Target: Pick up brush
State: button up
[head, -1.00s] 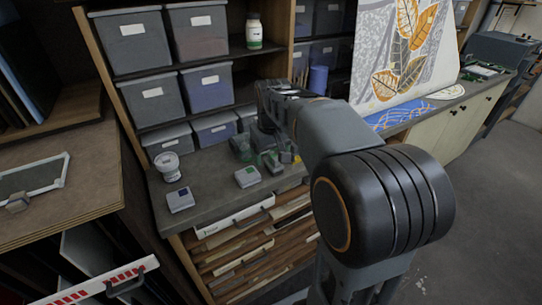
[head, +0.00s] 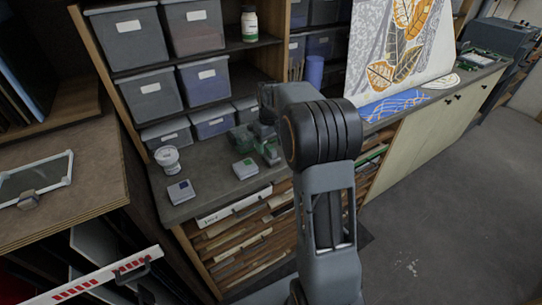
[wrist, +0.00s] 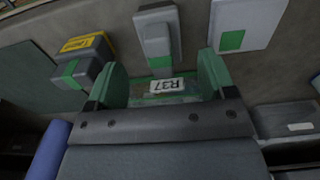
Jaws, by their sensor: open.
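I cannot make out a brush for certain in either view. My gripper (wrist: 163,66) is open, with its two green fingers spread and nothing held between them. In the head view, my gripper (head: 250,137) is small and partly hidden behind my arm, low over the back of the grey counter. In the wrist view, a grey item with a green label (wrist: 157,38) lies just beyond the fingertips, roughly centred between them. I cannot tell what it is.
A yellow-and-grey item (wrist: 84,60) lies left of the fingers, and a pale box with a green patch (wrist: 248,24) lies right. Grey bins (head: 148,92) stand behind.

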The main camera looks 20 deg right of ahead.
aim_at(270, 148)
jog(key=shift+s+f+p, duration=0.2)
jog(key=shift+f+p, duration=0.55)
jog(key=shift+f, duration=1.95)
jog(key=shift+c, duration=0.2)
jog(key=c, duration=1)
jog(key=shift+r, duration=0.1)
jog(key=shift+r, duration=0.55)
jog(key=s+a+r+b, duration=0.1)
jog(key=s+a+r, duration=0.1)
jog(key=a+r, duration=0.2)
jog(key=s+a+r+b, duration=0.2)
jog(key=s+a+r, duration=0.1)
jog(key=r, duration=0.1)
jog(key=s+a+r+b, duration=0.1)
jog(key=s+a+r, duration=0.2)
jog(key=a, duration=0.1)
jog(key=shift+a+r, duration=0.3)
jog(key=shift+r, duration=0.1)
